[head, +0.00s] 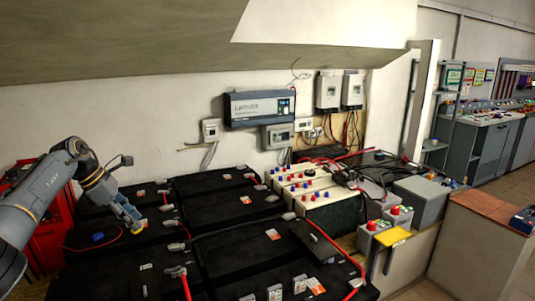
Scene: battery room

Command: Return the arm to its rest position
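My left arm (48,188) comes in from the left, grey with an orange-tan wrist section. Its gripper (134,220) points down and to the right, just over the black batteries (225,208) on the left side. The fingers are small here, so I cannot tell whether they are open or shut or whether they touch anything. I see nothing clearly held. My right arm and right gripper are not in view.
A red rack (50,240) stands behind my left arm. Red cables and metal terminals stick up from the batteries. Cream batteries with red and blue caps (300,183) stand at centre. Boxes (258,108) hang on the wall. Open floor (440,288) shows at right.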

